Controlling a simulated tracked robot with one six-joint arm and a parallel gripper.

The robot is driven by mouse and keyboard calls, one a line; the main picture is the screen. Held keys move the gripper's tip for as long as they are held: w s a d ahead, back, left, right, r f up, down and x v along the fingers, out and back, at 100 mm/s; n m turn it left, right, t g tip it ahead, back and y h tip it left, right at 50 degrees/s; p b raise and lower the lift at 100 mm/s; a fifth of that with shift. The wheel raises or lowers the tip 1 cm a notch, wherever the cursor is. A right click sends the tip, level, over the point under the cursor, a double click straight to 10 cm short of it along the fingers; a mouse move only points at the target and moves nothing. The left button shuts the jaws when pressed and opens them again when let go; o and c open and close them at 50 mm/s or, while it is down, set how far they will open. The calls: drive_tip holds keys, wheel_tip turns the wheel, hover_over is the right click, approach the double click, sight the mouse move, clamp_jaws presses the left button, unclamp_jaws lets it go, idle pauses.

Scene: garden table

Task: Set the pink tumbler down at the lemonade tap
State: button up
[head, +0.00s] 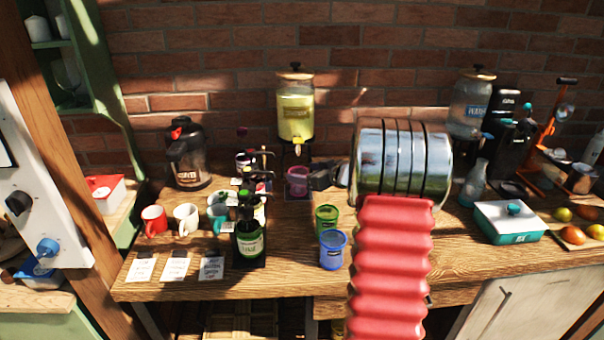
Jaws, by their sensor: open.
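The lemonade dispenser (296,112), a glass jar of yellow drink with a wooden lid, stands at the back near the brick wall. Its tap (298,150) is at the front of the jar. The pink tumbler (297,184) stands upright on a dark patch below the tap. My gripper (314,178) is open just to the right of the tumbler, pointing left at it. My arm hides much of the gripper's right side, and I cannot tell whether the jaws touch the tumbler.
A green tumbler (327,218) and a blue tumbler (333,250) stand in front. Syrup bottles (249,235) and mugs (186,218) are to the left. A water dispenser (471,108) and a teal-white box (508,222) are to the right. My arm covers the table's middle right.

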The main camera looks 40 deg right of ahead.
drive_tip(key=v, duration=1)
drive_tip(key=shift+w, duration=0.15)
idle(0.4)
